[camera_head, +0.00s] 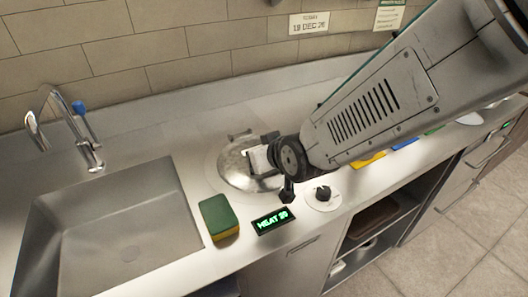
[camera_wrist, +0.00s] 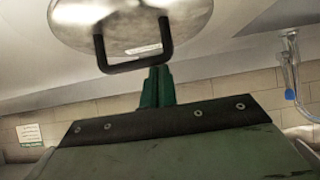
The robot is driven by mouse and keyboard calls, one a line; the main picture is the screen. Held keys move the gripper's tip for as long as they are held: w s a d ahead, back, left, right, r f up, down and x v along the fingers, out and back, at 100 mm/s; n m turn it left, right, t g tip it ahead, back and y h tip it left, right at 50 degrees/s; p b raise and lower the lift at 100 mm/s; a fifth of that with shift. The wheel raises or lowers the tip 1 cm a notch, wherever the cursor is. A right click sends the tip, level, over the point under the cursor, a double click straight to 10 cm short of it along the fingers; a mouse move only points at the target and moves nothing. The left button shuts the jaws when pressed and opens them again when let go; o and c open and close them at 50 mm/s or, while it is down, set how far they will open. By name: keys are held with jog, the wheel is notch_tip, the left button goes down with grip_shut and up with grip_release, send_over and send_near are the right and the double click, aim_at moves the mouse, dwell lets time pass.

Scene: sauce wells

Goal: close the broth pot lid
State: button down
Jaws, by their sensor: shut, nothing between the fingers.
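The broth pot lid (camera_head: 236,176) is a round, shiny metal disc at counter level in the head view, partly covered by my wrist. It looks flat or nearly so, but I cannot tell whether it is fully seated. In the wrist view the lid (camera_wrist: 190,22) fills the top, with a black U-shaped handle (camera_wrist: 128,66) and a small white label. My gripper (camera_wrist: 157,72) is shut and empty, its dark green fingertips close to the handle's right corner. I cannot tell whether they touch it. The pot body is not visible.
A sink (camera_head: 125,220) with a tap (camera_head: 86,150) lies left. A green and yellow sponge (camera_head: 219,216), a lit heat display (camera_head: 272,220) and a black knob (camera_head: 323,193) stand along the front edge. The tiled wall (camera_head: 150,45) is behind. Bare counter lies between the lid and wall.

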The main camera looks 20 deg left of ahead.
jog(key=f, duration=0.1)
jog(key=s+d+f, duration=0.1)
jog(key=shift+s+d+f+g+h, duration=0.1)
jog(key=shift+s+f+g+h, duration=0.05)
jog(key=shift+f+g+h, duration=0.2)
jog(key=shift+s+r, duration=0.2)
jog(key=shift+r, duration=0.35)
jog(key=s+d+r, duration=0.3)
jog(key=r, duration=0.3)
jog(key=shift+d, duration=0.15)
jog(key=shift+w, duration=0.1)
